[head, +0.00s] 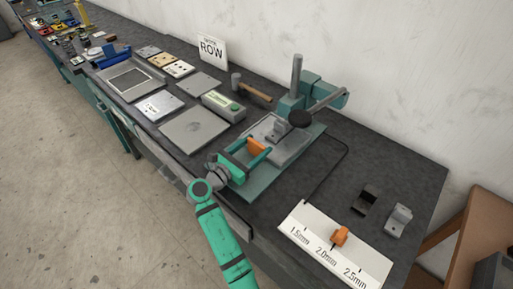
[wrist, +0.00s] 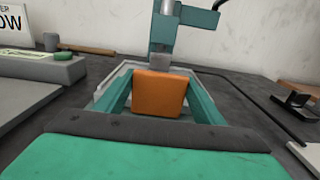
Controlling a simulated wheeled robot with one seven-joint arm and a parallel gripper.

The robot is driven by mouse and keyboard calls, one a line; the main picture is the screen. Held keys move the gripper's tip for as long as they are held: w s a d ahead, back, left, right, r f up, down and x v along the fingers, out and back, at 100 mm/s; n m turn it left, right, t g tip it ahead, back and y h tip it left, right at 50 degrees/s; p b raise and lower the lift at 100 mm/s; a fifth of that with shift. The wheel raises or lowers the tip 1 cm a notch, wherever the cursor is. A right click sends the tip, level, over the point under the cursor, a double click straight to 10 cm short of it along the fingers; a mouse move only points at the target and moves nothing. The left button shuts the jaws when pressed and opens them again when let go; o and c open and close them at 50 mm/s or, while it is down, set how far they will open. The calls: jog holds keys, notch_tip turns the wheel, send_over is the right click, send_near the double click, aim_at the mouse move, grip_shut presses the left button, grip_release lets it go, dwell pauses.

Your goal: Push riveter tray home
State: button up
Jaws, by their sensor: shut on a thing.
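The riveter (head: 300,95) stands at the back of the bench on a teal base, with a grey column and a lever ending in a dark knob. Its grey tray (head: 292,150) lies on the base, partly below the riveter head. The tray has an orange handle (head: 256,145) at its near end; the handle also shows large in the wrist view (wrist: 160,93). My gripper (head: 257,148) reaches in from the front, its teal fingers on both sides of the orange handle and shut on it. The handle and my fingers hide part of the tray.
A white gauge board (head: 310,238) with an orange slider (head: 340,236) lies at the front right. Two small blocks sit beyond it. A green-labelled grey box (head: 223,104), a hammer (head: 255,92) and flat plates (head: 194,131) lie to the left. A dark cable runs right of the base.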

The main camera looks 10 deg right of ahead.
jog(key=o, duration=1.5)
jog(key=shift+w+d, duration=0.15)
jog(key=shift+d, duration=0.1)
jog(key=shift+a, duration=0.1)
jog(key=v, duration=1.1)
